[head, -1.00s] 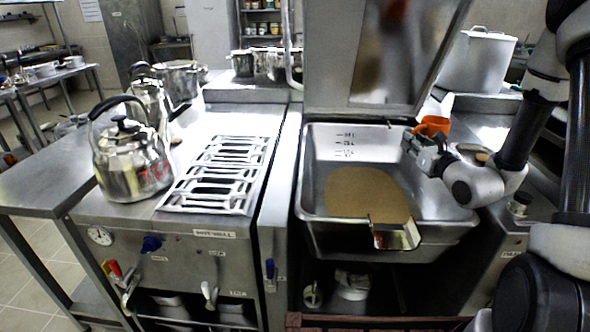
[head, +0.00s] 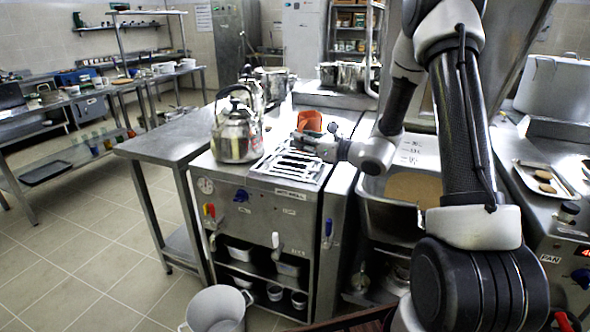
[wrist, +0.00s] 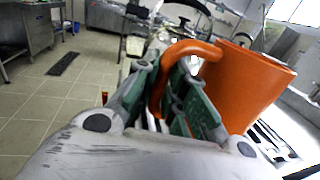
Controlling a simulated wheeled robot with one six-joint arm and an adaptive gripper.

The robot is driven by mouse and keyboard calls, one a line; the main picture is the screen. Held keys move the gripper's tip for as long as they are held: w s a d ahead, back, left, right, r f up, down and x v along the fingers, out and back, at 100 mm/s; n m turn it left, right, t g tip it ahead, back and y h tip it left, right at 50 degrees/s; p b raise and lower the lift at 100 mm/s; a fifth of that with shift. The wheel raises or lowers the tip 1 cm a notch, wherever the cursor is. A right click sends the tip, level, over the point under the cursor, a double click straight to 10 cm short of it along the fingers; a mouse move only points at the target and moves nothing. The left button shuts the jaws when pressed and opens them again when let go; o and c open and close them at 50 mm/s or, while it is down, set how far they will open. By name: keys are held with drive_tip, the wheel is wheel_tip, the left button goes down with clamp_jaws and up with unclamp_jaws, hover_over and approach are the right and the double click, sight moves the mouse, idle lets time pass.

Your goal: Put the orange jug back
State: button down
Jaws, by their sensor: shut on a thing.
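The orange jug (head: 309,121) is in the head view, held up over the back part of the hob grate (head: 290,165). My gripper (head: 306,137) is right in front of it, at the end of my arm coming from the right. In the wrist view the jug (wrist: 250,85) is large at the right, with its handle looped to the left. My gripper (wrist: 172,95) is shut on that handle, its green pads on either side. The jug's base is hidden in the head view.
A steel kettle (head: 236,135) stands close left of the grate. A bare steel side table (head: 165,140) is further left. The tilting pan (head: 372,200) with brown contents is at the right, partly behind my arm. A tray (head: 548,180) lies far right. A bin (head: 216,308) stands in front.

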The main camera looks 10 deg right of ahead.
drive_tip(key=shift+a+f, duration=0.2)
drive_tip(key=shift+f, duration=1.8)
drive_tip(key=shift+a+f, duration=0.15)
drive_tip(key=shift+f, duration=1.8)
drive_tip(key=shift+f, duration=0.15)
drive_tip(key=c, duration=1.5)
unclamp_jaws()
